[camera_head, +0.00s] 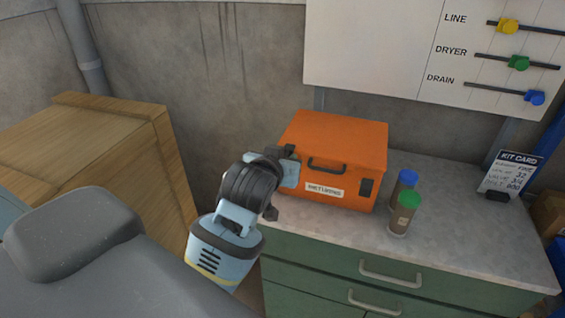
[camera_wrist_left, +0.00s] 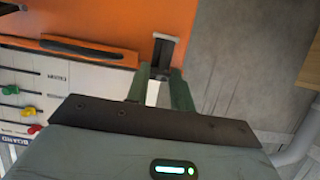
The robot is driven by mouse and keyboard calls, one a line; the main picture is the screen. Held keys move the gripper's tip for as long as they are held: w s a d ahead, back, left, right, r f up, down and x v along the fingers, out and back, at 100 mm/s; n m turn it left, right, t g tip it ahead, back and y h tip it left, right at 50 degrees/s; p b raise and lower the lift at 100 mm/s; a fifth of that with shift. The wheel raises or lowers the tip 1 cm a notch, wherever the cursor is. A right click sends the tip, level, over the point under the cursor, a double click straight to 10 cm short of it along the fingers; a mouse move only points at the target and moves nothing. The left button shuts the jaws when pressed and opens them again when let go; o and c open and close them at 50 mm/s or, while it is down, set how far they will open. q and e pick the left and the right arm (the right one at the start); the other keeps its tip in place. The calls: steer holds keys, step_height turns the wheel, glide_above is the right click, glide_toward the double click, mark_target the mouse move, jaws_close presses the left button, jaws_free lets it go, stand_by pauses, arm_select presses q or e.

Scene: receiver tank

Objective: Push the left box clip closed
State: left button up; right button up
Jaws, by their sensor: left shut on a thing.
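The orange box (camera_head: 330,140) stands lid down on the grey worktop, with a dark handle and a white label on its front. Its dark left clip (camera_wrist_left: 166,50) shows in the left wrist view, right of the handle. In the head view my left gripper hides that clip. My left gripper (camera_head: 289,168) is at the left end of the box front. In the left wrist view its two green fingers (camera_wrist_left: 158,78) are shut on the near end of the clip. I cannot tell how far the clip is closed. The right gripper is not in view.
The right clip (camera_head: 366,187) is on the box's right front. Two jars, one blue-capped (camera_head: 403,187) and one green-capped (camera_head: 402,217), stand right of the box. A kit card (camera_head: 510,172) stands farther right. A wooden crate (camera_head: 95,160) is at the left.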

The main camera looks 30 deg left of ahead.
arm_select(q)
steer(key=shift+w+r+g, duration=0.1)
steer(key=shift+g, duration=0.2)
steer(key=o, duration=1)
steer(key=shift+v, duration=3.9)
